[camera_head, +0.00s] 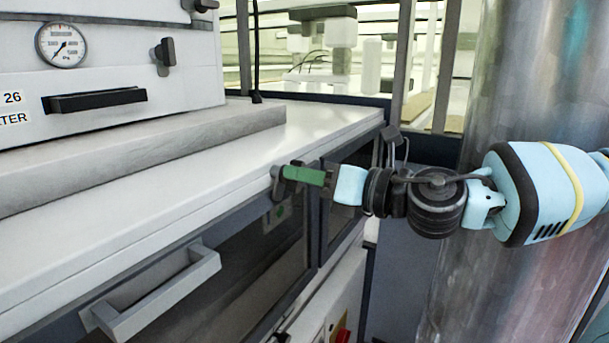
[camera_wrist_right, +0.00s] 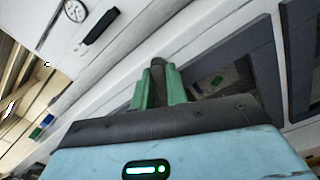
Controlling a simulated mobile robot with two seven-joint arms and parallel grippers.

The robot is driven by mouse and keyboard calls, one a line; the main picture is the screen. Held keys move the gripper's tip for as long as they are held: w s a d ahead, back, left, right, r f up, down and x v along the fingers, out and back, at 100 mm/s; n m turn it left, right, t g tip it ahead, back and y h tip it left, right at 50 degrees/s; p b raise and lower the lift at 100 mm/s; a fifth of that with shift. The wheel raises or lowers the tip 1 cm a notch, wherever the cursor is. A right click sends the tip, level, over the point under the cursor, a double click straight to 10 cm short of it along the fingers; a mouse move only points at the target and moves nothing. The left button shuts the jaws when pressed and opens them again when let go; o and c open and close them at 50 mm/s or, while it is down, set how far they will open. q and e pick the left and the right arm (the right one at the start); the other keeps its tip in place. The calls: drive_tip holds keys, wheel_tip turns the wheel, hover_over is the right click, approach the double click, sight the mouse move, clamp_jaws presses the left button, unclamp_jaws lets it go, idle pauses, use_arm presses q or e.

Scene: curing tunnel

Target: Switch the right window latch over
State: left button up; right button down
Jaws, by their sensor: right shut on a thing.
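The right window latch (camera_head: 276,184) is a small grey handle at the front edge of the white counter, above the right end of a dark window. My right gripper (camera_head: 290,174) reaches it from the right with its green fingers. In the right wrist view the two green fingers (camera_wrist_right: 160,78) stand on either side of the grey latch (camera_wrist_right: 158,65), shut on it. The fingers cover part of the latch, so its exact angle is hard to tell. My left gripper is not in view.
The dark window (camera_head: 250,262) has a grey bar handle (camera_head: 155,292) at lower left. The white counter top (camera_head: 240,150) is mostly clear. A white unit with a gauge (camera_head: 61,46) stands behind it. A large metal cylinder (camera_head: 530,60) rises at right, behind my arm.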

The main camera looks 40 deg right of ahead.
drive_tip(key=m, duration=1.3)
drive_tip(key=shift+d+f, duration=0.15)
drive_tip(key=shift+f, duration=0.15)
idle(0.3)
drive_tip(key=c, duration=1.4)
unclamp_jaws()
drive_tip(key=shift+d, duration=0.1)
